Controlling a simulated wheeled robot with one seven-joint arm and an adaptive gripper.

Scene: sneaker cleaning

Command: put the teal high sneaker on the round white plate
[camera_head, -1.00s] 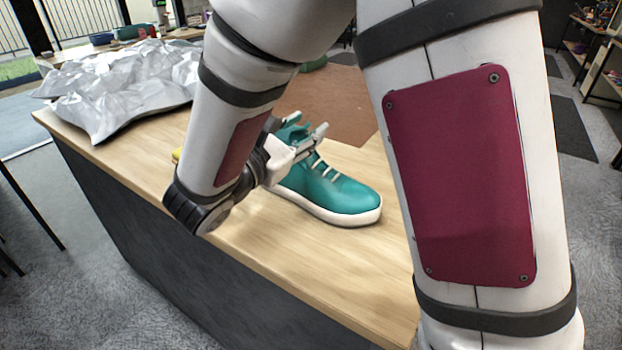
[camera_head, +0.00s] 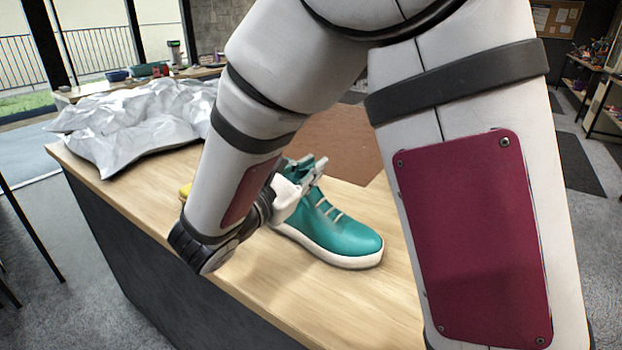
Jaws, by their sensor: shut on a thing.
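The teal high sneaker (camera_head: 338,232) has a white sole and pale laces. It is upright on or just above the wooden tabletop, toe pointing right and toward the camera; I cannot tell whether the sole touches. My gripper (camera_head: 304,180) is at the sneaker's upper left, shut on its ankle part. My arm hides the heel and part of the gripper. I see no round white plate in this view.
The wooden counter (camera_head: 330,295) is clear in front of the sneaker. A crumpled silver sheet (camera_head: 140,122) lies at the left end. A brown mat (camera_head: 345,145) lies behind the sneaker. A yellow thing (camera_head: 185,190) shows partly behind my arm.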

